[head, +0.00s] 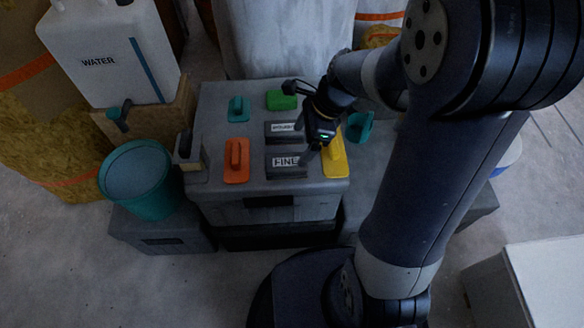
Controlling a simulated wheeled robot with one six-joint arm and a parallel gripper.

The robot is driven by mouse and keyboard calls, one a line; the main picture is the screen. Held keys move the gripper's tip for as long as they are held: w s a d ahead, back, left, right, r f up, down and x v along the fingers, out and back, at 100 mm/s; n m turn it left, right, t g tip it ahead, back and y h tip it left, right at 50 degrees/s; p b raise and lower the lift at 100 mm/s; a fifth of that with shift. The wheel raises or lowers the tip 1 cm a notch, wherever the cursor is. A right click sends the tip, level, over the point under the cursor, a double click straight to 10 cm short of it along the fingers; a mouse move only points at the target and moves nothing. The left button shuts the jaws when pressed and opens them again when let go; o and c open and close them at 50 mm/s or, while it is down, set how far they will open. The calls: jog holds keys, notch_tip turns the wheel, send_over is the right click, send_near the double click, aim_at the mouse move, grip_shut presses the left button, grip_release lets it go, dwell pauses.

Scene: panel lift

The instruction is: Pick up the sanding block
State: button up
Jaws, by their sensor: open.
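Two dark grey blocks with white labels lie on the grey box top in the head view. The nearer block (286,162) is labelled FINE. The farther block (283,129) has a label too small to read. My gripper (304,143) is open, just above the right ends of these two blocks, with its fingers pointing down and left. One finger is near the right end of the FINE block. I cannot tell whether it touches. My wrist and arm come in from the right and hide part of the box top.
The grey box (203,195) also carries an orange float (236,165), a teal tool (238,108), a green block (281,100) and a yellow tool (335,162) close to my gripper. A teal bucket (140,182) and a white water container (106,60) stand at left.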

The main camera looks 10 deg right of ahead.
aim_at(287, 162)
jog(key=b+x, duration=0.4)
jog(key=x, duration=0.6)
jog(key=shift+w+a+f, duration=0.1)
jog(key=shift+a+f, duration=0.1)
jog(key=shift+f, duration=0.15)
jog(key=shift+f, duration=0.15)
jog(key=shift+c, duration=0.5)
jog(key=c, duration=1.1)
